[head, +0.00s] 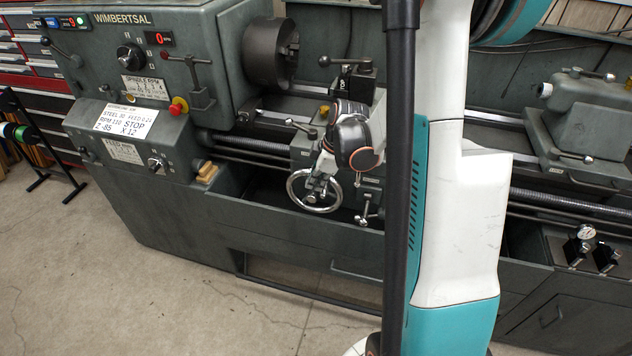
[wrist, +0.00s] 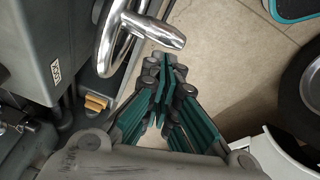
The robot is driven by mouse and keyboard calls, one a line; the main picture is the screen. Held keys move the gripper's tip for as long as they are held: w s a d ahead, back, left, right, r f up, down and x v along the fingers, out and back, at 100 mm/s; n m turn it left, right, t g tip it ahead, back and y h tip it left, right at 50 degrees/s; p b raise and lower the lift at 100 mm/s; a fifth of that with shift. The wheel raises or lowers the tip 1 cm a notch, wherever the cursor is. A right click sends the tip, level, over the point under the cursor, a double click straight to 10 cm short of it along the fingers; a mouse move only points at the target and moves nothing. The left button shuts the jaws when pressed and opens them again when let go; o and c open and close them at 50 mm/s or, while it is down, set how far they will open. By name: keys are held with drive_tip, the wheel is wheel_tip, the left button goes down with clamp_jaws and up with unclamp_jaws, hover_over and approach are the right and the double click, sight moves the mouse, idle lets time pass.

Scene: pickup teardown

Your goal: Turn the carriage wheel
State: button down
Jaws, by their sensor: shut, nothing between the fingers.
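The carriage wheel (head: 314,210) is a chrome handwheel on the front of the lathe carriage. In the wrist view its shiny rim (wrist: 106,42) and its crank handle (wrist: 158,31) show at the top, partly cut off. My gripper (wrist: 166,68) is shut and empty, with its green-sided fingers together just below the handle in that picture. In the head view my wrist hangs in front of the carriage and hides part of the wheel's top; the gripper (head: 320,181) overlaps the wheel there. I cannot tell whether the fingers touch it.
The grey lathe has a headstock with a chuck (head: 268,52) at left and a tailstock (head: 590,105) at right. A small lever (head: 367,207) hangs right of the wheel. A red stop button (head: 178,106) is on the headstock. The concrete floor (head: 150,290) in front is clear.

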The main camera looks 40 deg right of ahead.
drive_tip(key=a+p+v, duration=0.1)
drive_tip(key=p+v, duration=0.3)
drive_tip(key=v, duration=0.7)
drive_tip(key=shift+w+a+r+p, duration=0.2)
drive_tip(key=shift+w+r+p, duration=0.1)
drive_tip(key=shift+r+p, duration=0.1)
drive_tip(key=w+a+r+m+t+h+b, duration=0.1)
drive_tip(key=w+a+r+m+h, duration=0.2)
drive_tip(key=r, duration=0.5)
drive_tip(key=w+a+r+m+h, duration=0.15)
drive_tip(key=a+r, duration=0.25)
drive_tip(key=r, duration=0.4)
drive_tip(key=s+a+f+m+t+y, duration=0.1)
drive_tip(key=s+a+f+m, duration=0.1)
drive_tip(key=s+a, duration=0.4)
drive_tip(key=s+a+f+m+t+y, duration=0.1)
drive_tip(key=s+a+f+m, duration=0.1)
drive_tip(key=s+a, duration=0.5)
drive_tip(key=s+m, duration=0.1)
drive_tip(key=s, duration=0.5)
drive_tip(key=shift+f+t+y, duration=0.25)
drive_tip(key=shift+t+y, duration=0.1)
drive_tip(key=shift+t, duration=0.05)
